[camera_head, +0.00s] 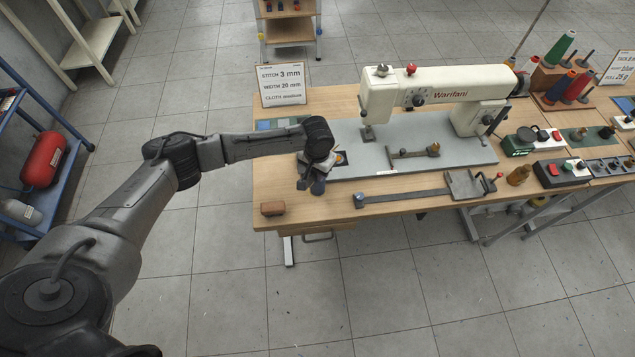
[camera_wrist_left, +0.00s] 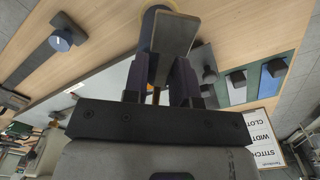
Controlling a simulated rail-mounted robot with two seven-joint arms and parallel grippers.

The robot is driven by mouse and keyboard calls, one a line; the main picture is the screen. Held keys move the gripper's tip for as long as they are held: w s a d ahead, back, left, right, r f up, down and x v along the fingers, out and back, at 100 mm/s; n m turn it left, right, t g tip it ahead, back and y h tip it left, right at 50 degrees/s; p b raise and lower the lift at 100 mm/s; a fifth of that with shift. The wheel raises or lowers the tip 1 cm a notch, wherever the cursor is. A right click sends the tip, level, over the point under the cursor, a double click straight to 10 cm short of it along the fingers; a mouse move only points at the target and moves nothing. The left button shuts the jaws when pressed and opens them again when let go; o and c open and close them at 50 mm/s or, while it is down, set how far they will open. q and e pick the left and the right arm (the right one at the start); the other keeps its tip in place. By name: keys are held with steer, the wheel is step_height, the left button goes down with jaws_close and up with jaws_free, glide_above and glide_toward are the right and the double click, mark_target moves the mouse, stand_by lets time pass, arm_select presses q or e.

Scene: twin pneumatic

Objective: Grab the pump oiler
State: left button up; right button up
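My left gripper (camera_head: 312,180) points down over the left end of the sewing table, its fingertips small and dark in the head view. In the left wrist view its two dark fingers (camera_wrist_left: 160,80) stand apart. Between and beyond them show a grey flat-faced piece (camera_wrist_left: 176,34), a dark rounded body with a tan rim (camera_wrist_left: 155,10), and a thin brass part. This may be the pump oiler; the fingers and the grey piece hide much of it, and I cannot tell whether the fingers touch it. My right gripper is not in view.
The white sewing machine (camera_head: 440,88) stands on a grey plate behind and right of my gripper. A brown block (camera_head: 272,208) lies near the front left edge. A long metal bar (camera_head: 400,196) lies along the front. A sign (camera_head: 282,85) stands at the back left. An amber bottle (camera_head: 518,175) stands right.

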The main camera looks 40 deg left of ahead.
arm_select(q)
jaws_close()
steer(key=shift+r, duration=0.1)
